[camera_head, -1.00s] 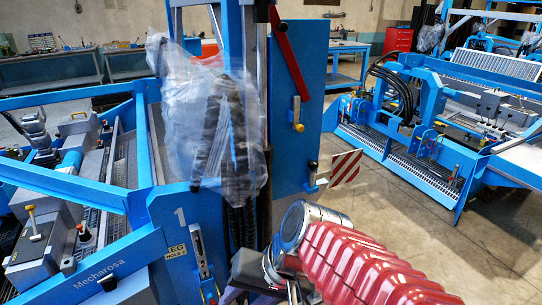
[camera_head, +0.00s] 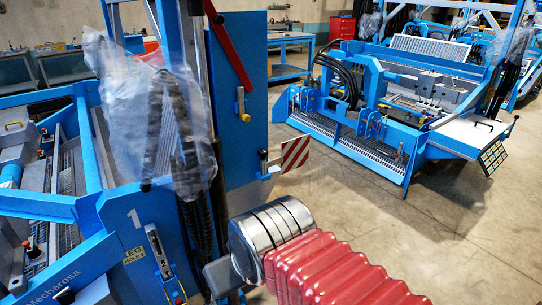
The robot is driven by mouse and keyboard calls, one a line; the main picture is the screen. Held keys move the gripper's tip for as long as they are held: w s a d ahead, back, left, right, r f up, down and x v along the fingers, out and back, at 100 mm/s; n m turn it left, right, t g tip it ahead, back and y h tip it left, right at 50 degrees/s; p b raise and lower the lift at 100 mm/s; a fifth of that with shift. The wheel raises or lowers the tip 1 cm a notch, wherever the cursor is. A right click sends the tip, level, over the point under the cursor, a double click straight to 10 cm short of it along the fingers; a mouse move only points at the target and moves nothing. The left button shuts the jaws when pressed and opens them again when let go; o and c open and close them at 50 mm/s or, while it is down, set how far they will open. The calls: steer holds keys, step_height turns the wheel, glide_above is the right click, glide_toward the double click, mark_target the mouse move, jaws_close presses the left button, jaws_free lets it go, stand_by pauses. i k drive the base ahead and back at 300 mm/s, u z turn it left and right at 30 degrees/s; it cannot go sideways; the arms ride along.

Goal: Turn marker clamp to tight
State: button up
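A red-and-white striped marker board (camera_head: 295,153) sticks out to the right from the lower edge of a blue upright panel. At its left end is a small clamp with a dark knob (camera_head: 263,155) on a blue bracket. Whether the clamp is tight or loose cannot be told. My arm, with metal rings and a red ribbed sleeve, reaches in from the lower right, below the marker board in the picture. The fingers of my gripper are not visible.
A blue machine (camera_head: 115,240) with plastic-wrapped hoses (camera_head: 150,120) stands close on the left. A yellow-handled latch (camera_head: 242,104) sits on the blue panel above the clamp. A second blue machine (camera_head: 400,100) stands beyond. Bare floor (camera_head: 400,235) is open at right.

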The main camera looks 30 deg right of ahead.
mark_target(263, 154)
steer(key=z, duration=1.75)
steer(key=i, duration=0.75)
steer(key=u, duration=2)
